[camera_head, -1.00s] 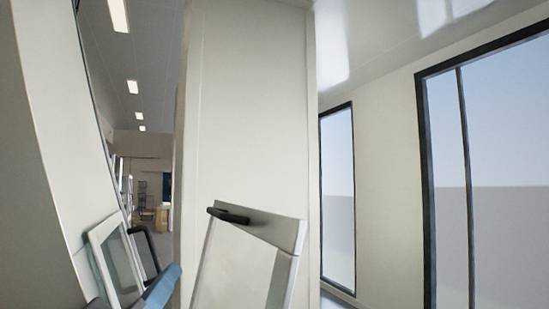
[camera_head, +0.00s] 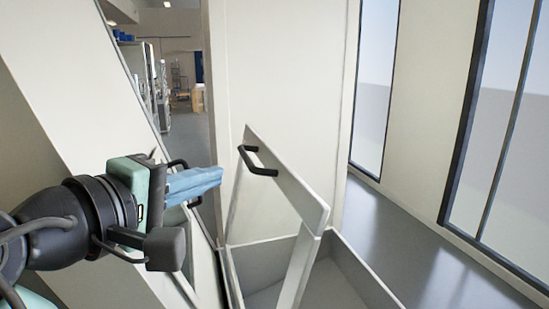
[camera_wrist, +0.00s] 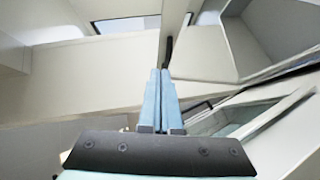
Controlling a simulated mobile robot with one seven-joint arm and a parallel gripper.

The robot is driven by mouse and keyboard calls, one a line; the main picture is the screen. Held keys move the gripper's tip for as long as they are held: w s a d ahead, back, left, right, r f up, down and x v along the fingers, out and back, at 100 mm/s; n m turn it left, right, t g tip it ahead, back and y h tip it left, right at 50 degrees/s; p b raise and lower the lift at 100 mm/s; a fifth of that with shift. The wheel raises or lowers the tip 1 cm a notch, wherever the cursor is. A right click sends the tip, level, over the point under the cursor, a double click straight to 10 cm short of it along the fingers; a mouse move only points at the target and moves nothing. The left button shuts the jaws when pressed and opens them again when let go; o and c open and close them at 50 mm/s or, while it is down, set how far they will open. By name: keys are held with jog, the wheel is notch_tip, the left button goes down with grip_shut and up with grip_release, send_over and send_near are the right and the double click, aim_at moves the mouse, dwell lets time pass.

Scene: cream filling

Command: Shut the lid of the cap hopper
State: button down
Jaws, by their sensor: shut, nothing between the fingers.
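The hopper lid (camera_head: 300,192) stands raised and tilted over an open, pale box-shaped hopper (camera_head: 345,280) in the head view. A dark bar handle (camera_head: 257,162) sits near the lid's upper edge. My gripper (camera_head: 221,175) is shut and empty, its blue fingers pointing right. Its tips appear just left of the lid and slightly below the handle in the picture. Whether they touch the lid cannot be told. In the wrist view the closed blue fingers (camera_wrist: 160,73) point up the picture, with pale panels around them.
A pale machine panel (camera_head: 285,70) stands behind the lid. Another dark handle (camera_head: 178,163) shows partly behind my gripper. A slanted pale panel (camera_head: 60,110) fills the left side. Clear floor (camera_head: 425,245) lies at right beside the windows.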

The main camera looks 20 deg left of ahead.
jog(key=p, duration=0.3)
send_near(281, 165)
jog(key=w+a, duration=0.2)
jog(key=w, duration=0.1)
jog(key=shift+w+d+f+p, duration=0.2)
jog(key=shift+w+d+p, duration=0.2)
jog(key=shift+w+d, duration=0.3)
jog(key=shift+w+d+f+p, duration=0.2)
jog(key=shift+w+d+p, duration=0.15)
jog(key=shift+w+d, duration=0.35)
jog(key=shift+s, duration=0.1)
jog(key=shift+d, duration=0.1)
